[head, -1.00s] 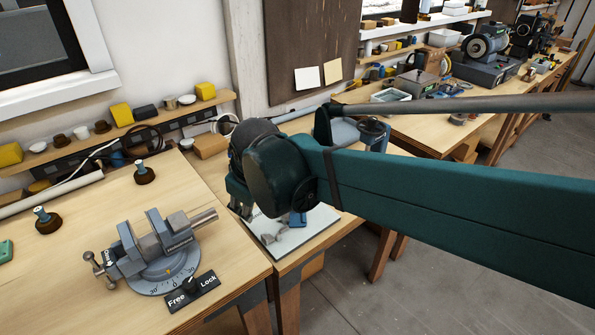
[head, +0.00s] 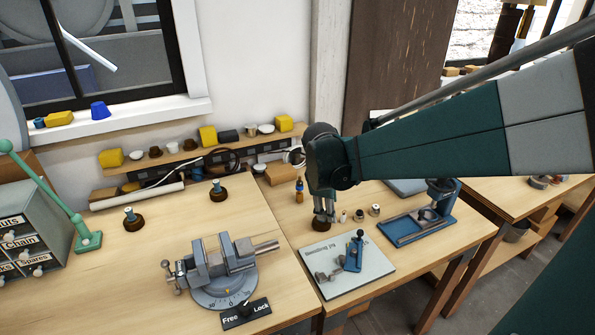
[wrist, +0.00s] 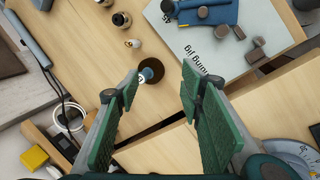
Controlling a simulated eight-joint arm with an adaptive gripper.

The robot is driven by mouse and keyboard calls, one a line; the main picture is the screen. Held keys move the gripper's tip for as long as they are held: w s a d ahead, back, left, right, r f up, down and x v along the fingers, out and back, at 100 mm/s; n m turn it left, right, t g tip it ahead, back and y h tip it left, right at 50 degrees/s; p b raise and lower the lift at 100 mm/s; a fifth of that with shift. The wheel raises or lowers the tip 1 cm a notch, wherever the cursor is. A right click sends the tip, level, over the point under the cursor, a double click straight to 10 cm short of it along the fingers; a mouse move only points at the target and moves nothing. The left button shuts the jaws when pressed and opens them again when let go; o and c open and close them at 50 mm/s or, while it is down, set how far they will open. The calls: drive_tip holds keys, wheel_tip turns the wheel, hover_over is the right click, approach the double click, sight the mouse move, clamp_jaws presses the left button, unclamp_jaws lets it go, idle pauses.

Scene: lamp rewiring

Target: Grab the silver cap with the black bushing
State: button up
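My gripper (head: 324,213) points down over the middle bench, and the wrist view shows its green fingers (wrist: 160,82) apart with nothing held. Three small fittings stand just right of it in the head view: a small one (head: 343,216), a middle one (head: 359,215) and a larger silver one with a dark top (head: 375,210). The last looks most like the silver cap with the black bushing, but it is too small to be sure. In the wrist view the fittings stand beyond the fingertips: a pale small one (wrist: 133,43), a dark-banded one (wrist: 121,19) and one cut by the top edge (wrist: 104,2).
A round brown base with a blue post (wrist: 150,72) is below the fingertips. A white jig plate (head: 375,272) with a blue tool lies in front, and a blue fixture (head: 420,225) stands right. A vise (head: 222,270) is on the left bench.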

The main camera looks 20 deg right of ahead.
drive_tip(key=w+d+f+n+g+p, duration=0.2)
drive_tip(key=w+d+n+p, duration=0.15)
drive_tip(key=d, duration=0.25)
drive_tip(key=n+g+h+p, duration=0.1)
drive_tip(key=n+g+p, duration=0.1)
drive_tip(key=p, duration=0.2)
approach(360, 211)
drive_tip(key=f, duration=0.1)
drive_tip(key=shift+p+x, duration=0.35)
drive_tip(key=shift+x, duration=0.4)
drive_tip(key=shift+d, duration=0.2)
drive_tip(key=shift+x, duration=1.2)
drive_tip(key=shift+x, duration=2.6)
drive_tip(key=shift+s, duration=0.15)
drive_tip(key=c, duration=0.9)
